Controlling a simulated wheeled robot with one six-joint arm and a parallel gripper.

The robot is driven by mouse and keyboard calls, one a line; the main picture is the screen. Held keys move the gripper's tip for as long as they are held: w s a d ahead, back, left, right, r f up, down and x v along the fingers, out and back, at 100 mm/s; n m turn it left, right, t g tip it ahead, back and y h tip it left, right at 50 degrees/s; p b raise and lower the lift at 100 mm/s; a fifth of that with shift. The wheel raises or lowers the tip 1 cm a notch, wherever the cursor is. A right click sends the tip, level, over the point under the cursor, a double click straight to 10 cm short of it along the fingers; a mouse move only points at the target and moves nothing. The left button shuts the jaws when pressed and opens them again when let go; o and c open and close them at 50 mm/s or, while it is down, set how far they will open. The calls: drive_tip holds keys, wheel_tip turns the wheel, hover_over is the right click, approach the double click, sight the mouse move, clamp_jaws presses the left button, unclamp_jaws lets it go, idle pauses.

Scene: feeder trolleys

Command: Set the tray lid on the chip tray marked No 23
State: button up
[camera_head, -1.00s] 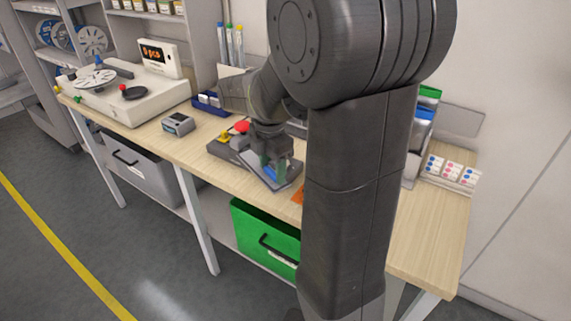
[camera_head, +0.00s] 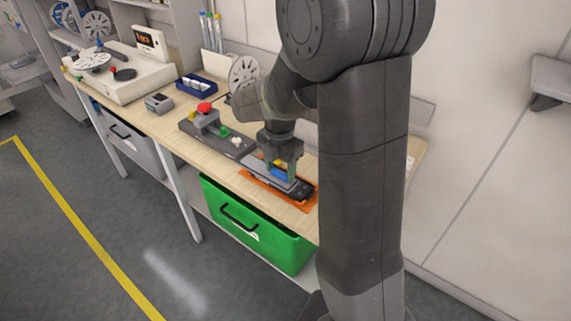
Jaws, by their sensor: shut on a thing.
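My gripper (camera_head: 281,171) is shut on the blue grip of the tray lid (camera_head: 262,170), a flat grey plate. It holds the lid low over an orange mat (camera_head: 256,181) near the front edge of the bench. A dark, long tray (camera_head: 303,190) lies on this mat, its right end showing past the lid. The lid and gripper hide the rest of that tray. I cannot tell whether the lid touches it, and no number is readable on it.
A grey fixture with a red button (camera_head: 204,108) stands left of the lid on the bench. A small grey box (camera_head: 158,103) and a blue bin (camera_head: 196,87) are further left. A green drawer (camera_head: 255,237) is below. My arm hides the bench's right part.

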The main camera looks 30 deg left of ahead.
drive_tip(key=shift+w+d+f+b, duration=0.1)
drive_tip(key=shift+w+f+b, duration=0.3)
drive_tip(key=shift+w+f, duration=0.4)
drive_tip(key=shift+w+f+b, duration=0.4)
drive_tip(key=shift+w+f, duration=0.15)
drive_tip(key=shift+w, duration=0.6)
drive_tip(key=shift+w+d+f+b, duration=0.1)
drive_tip(key=shift+w+f+b, duration=0.3)
drive_tip(key=shift+w+f, duration=0.4)
drive_tip(key=shift+w+f+b, duration=0.2)
drive_tip(key=shift+f+b, duration=0.35)
drive_tip(key=shift+f, duration=0.2)
drive_tip(key=shift+f, duration=0.15)
drive_tip(key=shift+f+b, duration=0.3)
drive_tip(key=shift+f, duration=0.1)
drive_tip(key=o, duration=1.1)
drive_tip(key=shift+c, duration=0.2)
drive_tip(key=shift+r, duration=0.15)
drive_tip(key=shift+r+p, duration=2.3)
drive_tip(key=shift+r, duration=0.6)
